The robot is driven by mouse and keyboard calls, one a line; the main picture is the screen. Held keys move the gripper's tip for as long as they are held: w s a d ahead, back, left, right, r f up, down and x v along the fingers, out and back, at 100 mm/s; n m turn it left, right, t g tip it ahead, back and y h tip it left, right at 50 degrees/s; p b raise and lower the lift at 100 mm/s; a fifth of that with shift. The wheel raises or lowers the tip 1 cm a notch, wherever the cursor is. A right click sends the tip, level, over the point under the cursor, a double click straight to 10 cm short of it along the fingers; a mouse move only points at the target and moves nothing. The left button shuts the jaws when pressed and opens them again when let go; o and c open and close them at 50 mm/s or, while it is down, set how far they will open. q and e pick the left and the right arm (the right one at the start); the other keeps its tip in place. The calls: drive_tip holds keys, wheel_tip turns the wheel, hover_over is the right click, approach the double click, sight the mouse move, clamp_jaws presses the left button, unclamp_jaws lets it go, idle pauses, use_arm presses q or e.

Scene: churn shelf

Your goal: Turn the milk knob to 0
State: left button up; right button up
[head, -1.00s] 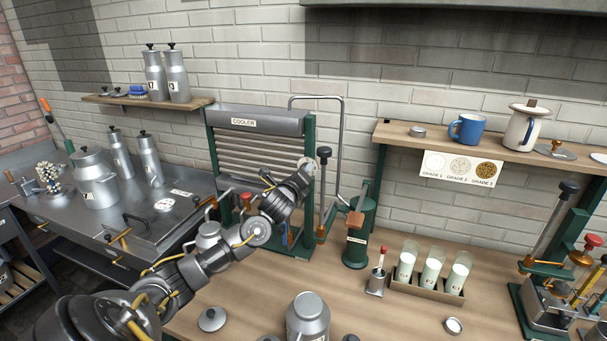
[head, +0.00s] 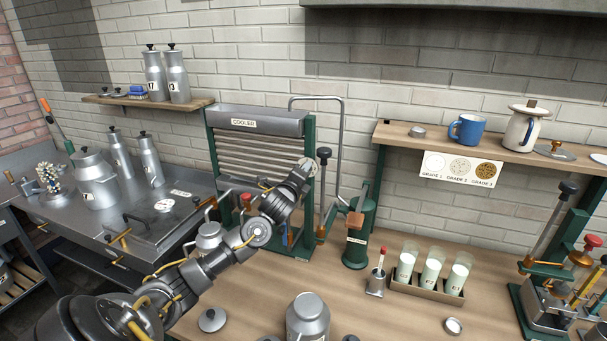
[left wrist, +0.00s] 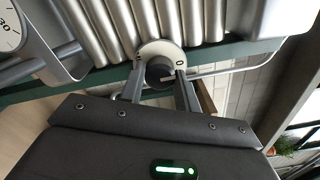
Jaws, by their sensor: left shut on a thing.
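The milk knob (left wrist: 159,71) is a dark round knob on a pale dial plate (left wrist: 152,49) in the left wrist view. A 0 mark shows on the plate's right side. My left gripper (left wrist: 160,80) is shut on the knob, one finger on each side. In the head view the dial plate (head: 307,163) shows on the right post of the cooler (head: 258,122), with my left gripper (head: 303,174) in front of it, hiding the knob. I cannot tell exactly where the knob points. My right gripper is not in view.
A bent pipe (head: 342,130) and a green pump (head: 358,240) stand just right of the cooler. A milk can (head: 308,318) is at the front of the wooden counter. A rack of glasses (head: 425,289) stands further right. The left wrist view shows a gauge (left wrist: 8,28) at the left.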

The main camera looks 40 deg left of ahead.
use_arm(q)
drive_tip(key=o, duration=1)
drive_tip(key=shift+c, duration=0.2)
drive_tip(key=shift+s, duration=0.1)
drive_tip(key=b+v, duration=0.4)
drive_tip(key=v, duration=0.6)
drive_tip(key=shift+s, duration=0.3)
drive_tip(key=shift+d, duration=0.15)
drive_tip(key=shift+w, duration=0.1)
